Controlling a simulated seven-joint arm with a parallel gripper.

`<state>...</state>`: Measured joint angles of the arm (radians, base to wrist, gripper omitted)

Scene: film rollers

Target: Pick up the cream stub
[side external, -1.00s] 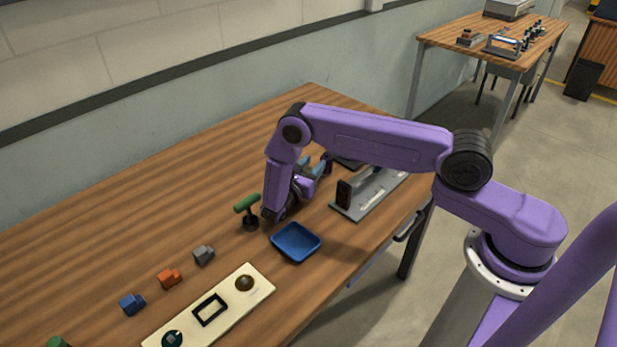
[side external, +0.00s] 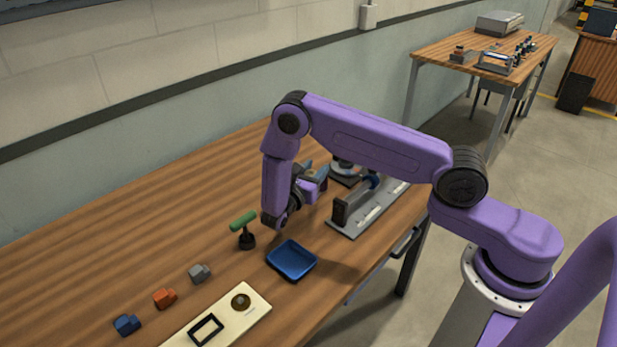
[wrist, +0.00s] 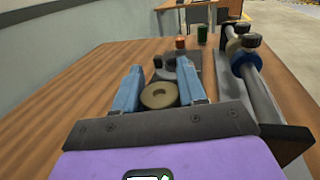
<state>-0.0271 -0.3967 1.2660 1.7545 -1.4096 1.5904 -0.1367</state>
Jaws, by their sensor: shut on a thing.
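The cream stub (wrist: 150,99) is a short round piece with a hole in its top. In the wrist view it sits between the two blue fingers of my gripper (wrist: 158,88). My gripper is shut on it. In the side view my gripper (side external: 315,180) is over the table, beyond the blue tray and left of the roller stand. The stub is hidden there by my wrist and fingers.
The grey roller stand (side external: 345,212) is close on the right; its rollers (wrist: 262,85) show in the wrist view. A blue tray (side external: 291,260), a green-handled tool (side external: 243,222), small blocks (side external: 165,298) and a cream board (side external: 255,313) lie nearer. The table's left is clear.

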